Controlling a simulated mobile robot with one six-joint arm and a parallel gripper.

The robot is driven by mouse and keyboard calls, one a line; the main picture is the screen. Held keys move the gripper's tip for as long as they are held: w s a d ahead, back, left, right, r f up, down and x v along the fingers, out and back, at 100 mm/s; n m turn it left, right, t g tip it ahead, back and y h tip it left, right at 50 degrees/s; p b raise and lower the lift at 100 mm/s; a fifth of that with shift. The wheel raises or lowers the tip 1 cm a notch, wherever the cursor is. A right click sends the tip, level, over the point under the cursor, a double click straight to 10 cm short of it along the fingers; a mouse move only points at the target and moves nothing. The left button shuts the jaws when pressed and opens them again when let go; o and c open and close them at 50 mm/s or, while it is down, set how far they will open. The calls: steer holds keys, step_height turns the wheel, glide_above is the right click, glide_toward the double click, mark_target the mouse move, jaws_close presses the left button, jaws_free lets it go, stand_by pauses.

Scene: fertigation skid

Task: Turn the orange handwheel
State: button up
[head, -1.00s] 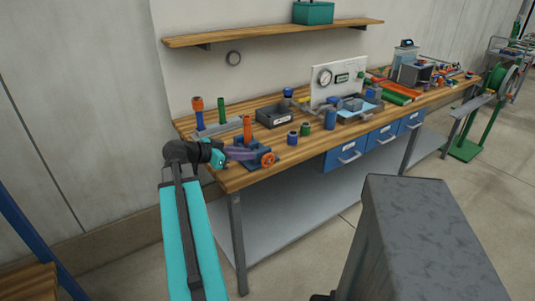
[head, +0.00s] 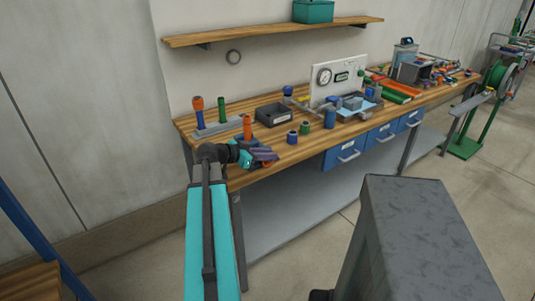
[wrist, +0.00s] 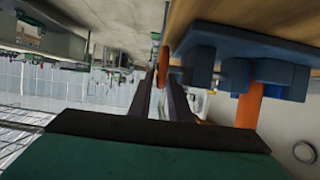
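The orange handwheel (wrist: 163,65) shows edge-on in the wrist view, just beyond my fingertips and in line with the gap between them. It is attached to a blue valve body (wrist: 198,55) with an orange upright pipe (wrist: 249,105). In the head view the orange pipe (head: 247,127) stands at the near left of the bench, and my gripper hides most of the handwheel. My gripper (head: 265,155) is in front of the valve, its purple fingers apart with a narrow gap in the wrist view (wrist: 160,92). Contact with the wheel cannot be told.
The wooden bench (head: 225,178) holds a black bin (head: 272,115), small blue and green cylinders to the right, and a grey rack (head: 217,129) with orange and green pieces behind. A gauge panel (head: 340,80) stands farther right. Free floor lies in front.

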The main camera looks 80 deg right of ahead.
steer(key=shift+c, duration=0.2)
jaws_close()
steer(key=shift+d, duration=0.15)
